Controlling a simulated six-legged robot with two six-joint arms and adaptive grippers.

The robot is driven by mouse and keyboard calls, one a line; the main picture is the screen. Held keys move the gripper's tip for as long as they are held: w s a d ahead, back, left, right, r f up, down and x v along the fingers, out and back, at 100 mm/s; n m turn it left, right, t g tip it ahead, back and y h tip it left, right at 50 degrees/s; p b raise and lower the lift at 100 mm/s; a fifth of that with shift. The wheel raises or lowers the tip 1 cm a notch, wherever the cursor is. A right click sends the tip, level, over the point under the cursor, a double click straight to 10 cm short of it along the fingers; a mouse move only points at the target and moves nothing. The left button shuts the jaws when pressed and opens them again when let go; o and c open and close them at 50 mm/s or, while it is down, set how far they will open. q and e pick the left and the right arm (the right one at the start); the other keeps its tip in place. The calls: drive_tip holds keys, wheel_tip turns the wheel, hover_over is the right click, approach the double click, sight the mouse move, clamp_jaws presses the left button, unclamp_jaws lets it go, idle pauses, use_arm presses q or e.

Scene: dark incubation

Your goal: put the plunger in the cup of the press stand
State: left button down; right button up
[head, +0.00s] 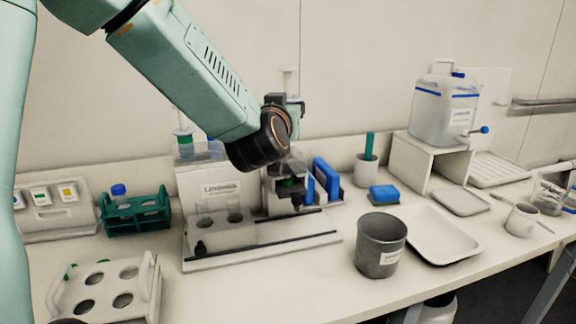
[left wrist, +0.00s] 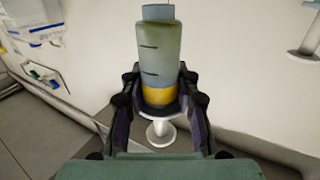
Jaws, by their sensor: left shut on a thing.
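My left gripper (head: 290,106) is above the middle of the bench, partly hidden by its own wrist. In the left wrist view my left gripper (left wrist: 160,80) is shut on a grey-green cylinder (left wrist: 156,52) with a yellow band and a white flanged stem. It appears to be the plunger; its white stem (head: 289,78) rises above the gripper in the head view. A white labelled stand (head: 188,190) with a long base is below and to the left, and it appears to be the press stand. My arm hides part of it, and I cannot single out its cup. My right gripper is not in view.
A grey beaker (head: 381,247) and a white tray (head: 470,247) stand right of the stand. A green tube rack (head: 137,214) and a white holed rack (head: 100,290) are at left. A water jug (head: 442,108) sits on a shelf. Free bench lies in front of the stand.

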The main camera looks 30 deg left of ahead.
use_arm(q)
drive_tip(key=f, duration=0.4)
drive_tip(key=shift+w+a+f+b, duration=0.1)
drive_tip(key=shift+a+f+b, duration=0.1)
drive_tip(key=shift+f+b, duration=0.2)
wheel_tip(320, 180, down, 3)
drive_tip(key=shift+d+b, duration=0.1)
drive_tip(key=shift+b, duration=0.2)
drive_tip(key=shift+f, duration=0.3)
drive_tip(key=shift+f, duration=0.1)
drive_tip(key=c, duration=1.3)
unclamp_jaws()
drive_tip(key=o, duration=0.3)
